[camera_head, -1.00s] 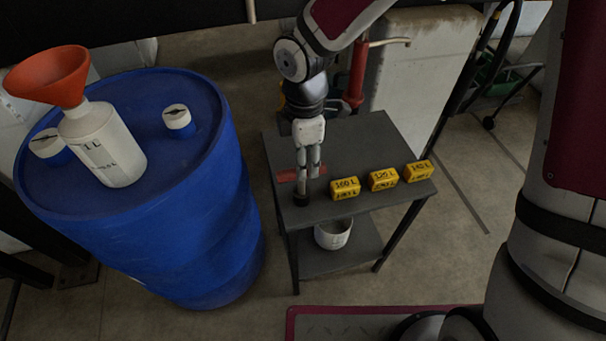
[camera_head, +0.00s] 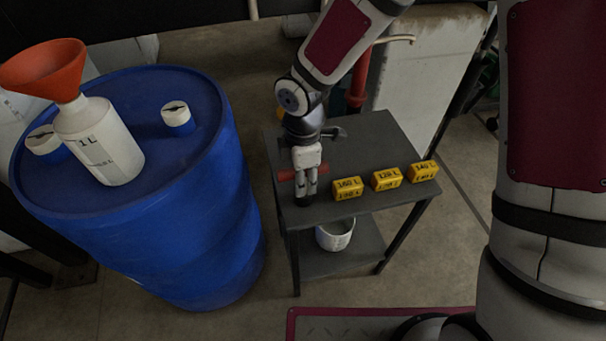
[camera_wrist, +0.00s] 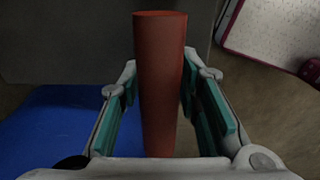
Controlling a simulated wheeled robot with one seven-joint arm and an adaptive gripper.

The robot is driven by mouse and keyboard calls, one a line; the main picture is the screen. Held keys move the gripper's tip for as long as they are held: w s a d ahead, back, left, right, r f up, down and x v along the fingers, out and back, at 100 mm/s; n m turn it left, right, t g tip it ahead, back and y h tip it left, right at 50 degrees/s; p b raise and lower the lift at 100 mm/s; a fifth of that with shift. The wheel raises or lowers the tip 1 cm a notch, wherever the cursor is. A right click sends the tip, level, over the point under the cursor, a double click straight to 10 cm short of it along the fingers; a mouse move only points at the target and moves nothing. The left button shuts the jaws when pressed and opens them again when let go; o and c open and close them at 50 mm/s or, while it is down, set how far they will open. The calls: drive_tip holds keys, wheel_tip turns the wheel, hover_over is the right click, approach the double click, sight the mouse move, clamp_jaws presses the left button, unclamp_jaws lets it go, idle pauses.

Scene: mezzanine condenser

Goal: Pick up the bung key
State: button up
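The bung key shows as a red bar-shaped handle (camera_head: 286,175) lying level over the left part of the grey table. A dark piece (camera_head: 304,201) sits beneath it at the table's front left edge; whether it is part of the key is unclear. My gripper (camera_head: 305,192) points down at the handle. In the wrist view the red handle (camera_wrist: 160,85) stands lengthwise between my two finger pads, one on each side. The pads look very close to the handle. Its edges hide the fingertips partly, so I cannot tell contact.
Yellow blocks marked with litre figures (camera_head: 386,179) stand right of my gripper on the grey table (camera_head: 372,135). A white bucket (camera_head: 335,234) is on the lower shelf. A blue drum (camera_head: 150,235) at left carries a white bottle (camera_head: 100,145) with an orange funnel (camera_head: 42,70).

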clamp_jaws()
